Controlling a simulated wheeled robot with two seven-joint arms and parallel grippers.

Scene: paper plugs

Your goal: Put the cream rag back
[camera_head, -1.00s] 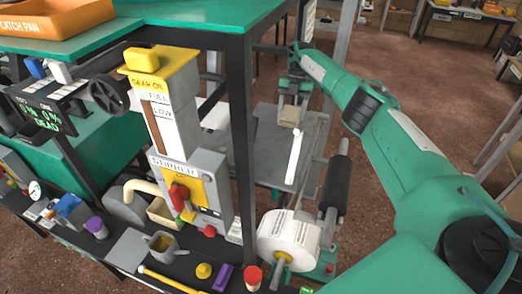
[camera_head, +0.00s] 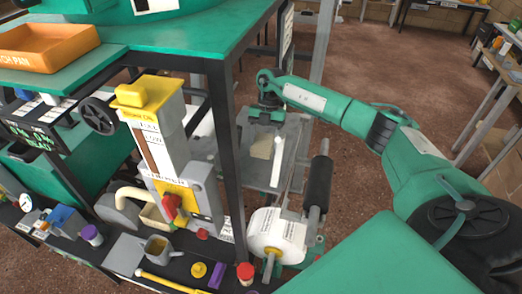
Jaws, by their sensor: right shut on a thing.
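My right arm reaches in from the right, and its gripper (camera_head: 263,134) points down over a grey metal shelf (camera_head: 291,130) behind the black post. The gripper is shut on the cream rag (camera_head: 260,149), a small pale block-like piece just below the fingers. The fingertips are small and partly hidden. I cannot tell whether the rag touches the shelf. My left gripper is not in view.
A black post (camera_head: 224,130) is close on the left. A white paper roll (camera_head: 277,233) and a black roller (camera_head: 318,181) are nearer. An orange catch pan (camera_head: 45,45) sits upper left.

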